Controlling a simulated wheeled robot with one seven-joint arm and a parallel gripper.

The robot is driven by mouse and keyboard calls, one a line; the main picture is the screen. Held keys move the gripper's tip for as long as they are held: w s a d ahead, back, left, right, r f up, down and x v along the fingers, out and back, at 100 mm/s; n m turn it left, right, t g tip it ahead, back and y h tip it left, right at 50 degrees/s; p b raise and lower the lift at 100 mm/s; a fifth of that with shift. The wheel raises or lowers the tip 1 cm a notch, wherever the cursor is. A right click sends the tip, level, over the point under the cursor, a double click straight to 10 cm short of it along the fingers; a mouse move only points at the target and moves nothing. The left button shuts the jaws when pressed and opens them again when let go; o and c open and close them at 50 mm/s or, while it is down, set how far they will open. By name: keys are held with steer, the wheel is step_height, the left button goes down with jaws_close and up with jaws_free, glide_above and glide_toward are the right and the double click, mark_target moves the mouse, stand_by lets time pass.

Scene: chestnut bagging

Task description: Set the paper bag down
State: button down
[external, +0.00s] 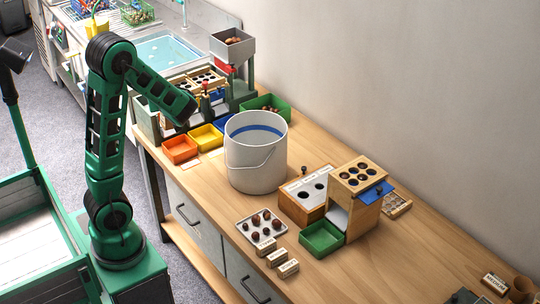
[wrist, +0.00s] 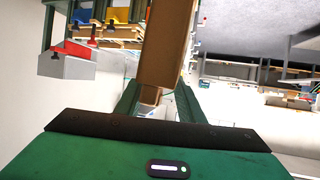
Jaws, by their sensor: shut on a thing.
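In the wrist view my gripper (wrist: 156,98) has its two green fingers closed on a long brown piece, which looks like the paper bag (wrist: 162,48) seen edge-on. The bag runs from between the fingers to the top edge of the picture. In the external view my green arm reaches over the back left of the wooden table (external: 225,205), its forearm ending above the sorting trays. My gripper and the bag cannot be made out there; the arm seems to hide them.
A grey-white bucket (external: 256,165) stands mid-table, with orange (external: 180,150) and yellow (external: 207,137) trays to its left. A hopper stand (external: 232,50) rises behind. A chestnut tray (external: 262,228), small label blocks (external: 276,257) and a wooden dispenser (external: 358,190) lie nearer. The table's right part has bare room.

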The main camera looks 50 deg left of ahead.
step_height(320, 180, up, 8)
steer(key=r, duration=0.1)
steer(key=w+d+m+t+h, duration=0.35)
steer(key=w+d, duration=0.65)
steer(key=d, duration=0.5)
steer(key=w+d+m+t+h, duration=0.2)
steer(key=w+d+m+t, duration=0.2)
steer(key=w+d, duration=0.9)
steer(key=s+d+m+t+h, duration=0.1)
steer(key=s+d+m+h, duration=0.15)
steer(key=d, duration=1.25)
steer(key=s+d+m+h, duration=0.1)
steer(key=d+m+h, duration=0.25)
steer(key=d, duration=1.25)
steer(key=s+d+m+t+h, duration=0.1)
steer(key=s+d+m+h, duration=0.2)
steer(key=d, duration=1.2)
step_height(320, 180, down, 18)
steer(key=h, duration=0.1)
steer(key=shift+s+d+f, duration=0.2)
steer(key=shift+d+f, duration=5.55)
steer(key=shift+d, duration=0.2)
